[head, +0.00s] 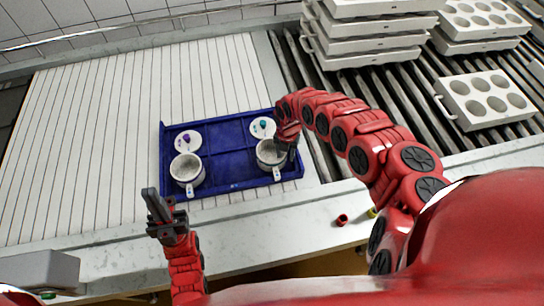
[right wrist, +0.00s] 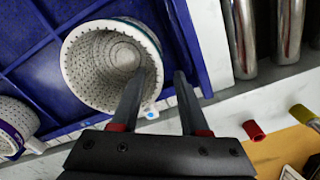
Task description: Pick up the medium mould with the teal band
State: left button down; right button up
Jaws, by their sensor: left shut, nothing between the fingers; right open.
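The mould with the teal band (right wrist: 95,70) is a white perforated cup in the blue tray's right part. A thin teal edge shows behind its rim in the right wrist view; it is also in the head view (head: 268,156). My right gripper (right wrist: 160,78) is open above its right rim. One finger overlaps the cup's opening and the other lies outside it; I cannot tell whether they touch. My right gripper (head: 286,146) partly covers the mould in the head view. My left gripper (head: 152,207) is shut and empty, in front of the tray's left corner.
A second mould (head: 187,172), with a purple band in the right wrist view (right wrist: 14,122), sits at the left of the blue tray (head: 225,184). Lids with a purple knob (head: 188,146) and a teal knob (head: 258,133) lie behind. Small red (head: 342,220) and yellow pieces lie near the front edge.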

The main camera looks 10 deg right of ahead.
jog(key=shift+f, duration=1)
grip_shut()
dwell(0.8)
